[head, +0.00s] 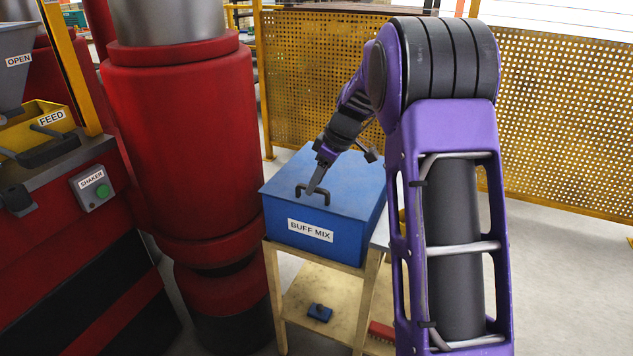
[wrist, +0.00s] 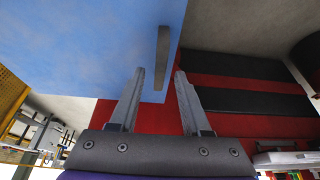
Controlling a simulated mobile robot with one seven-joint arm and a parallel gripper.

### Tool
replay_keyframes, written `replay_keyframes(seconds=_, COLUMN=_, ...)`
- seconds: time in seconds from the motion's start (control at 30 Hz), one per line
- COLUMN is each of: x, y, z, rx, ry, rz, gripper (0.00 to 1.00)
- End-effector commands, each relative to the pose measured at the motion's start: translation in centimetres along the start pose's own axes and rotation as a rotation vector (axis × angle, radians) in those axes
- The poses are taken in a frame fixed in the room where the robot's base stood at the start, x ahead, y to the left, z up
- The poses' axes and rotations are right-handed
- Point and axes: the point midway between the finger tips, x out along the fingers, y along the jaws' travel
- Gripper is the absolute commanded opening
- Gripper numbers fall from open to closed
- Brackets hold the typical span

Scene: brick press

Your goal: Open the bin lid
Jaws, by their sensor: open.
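The blue bin (head: 277,222) labelled BUFF MIX stands on a wooden stand, its flat blue lid (head: 345,185) shut. A dark handle (head: 327,197) is on the lid near its front edge. My gripper (head: 313,188) reaches down over the lid from the back right, with its fingertips close to the handle in the head view. In the wrist view, the handle (wrist: 162,60) shows as a grey bar in line with the gap between the two open fingers (wrist: 160,72). Nothing is held. I cannot tell whether the fingertips touch the handle.
A thick red press column (head: 190,140) stands close to the bin's left. A machine with a yellow FEED tray (head: 42,125) and a SHAKER button box (head: 93,188) is at far left. A yellow mesh fence (head: 560,120) runs behind. A blue-and-black object (head: 320,312) lies on the lower shelf.

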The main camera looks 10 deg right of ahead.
Motion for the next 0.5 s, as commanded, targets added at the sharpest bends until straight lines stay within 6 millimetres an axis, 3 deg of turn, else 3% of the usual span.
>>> replay_keyframes(seconds=0.23, x=0.05, y=0.00, z=0.01, rx=0.000, ry=0.000, rz=0.000, gripper=0.47)
replay_keyframes(seconds=0.5, x=0.03, y=0.01, z=0.01, rx=0.000, ry=0.000, rz=0.000, gripper=0.00)
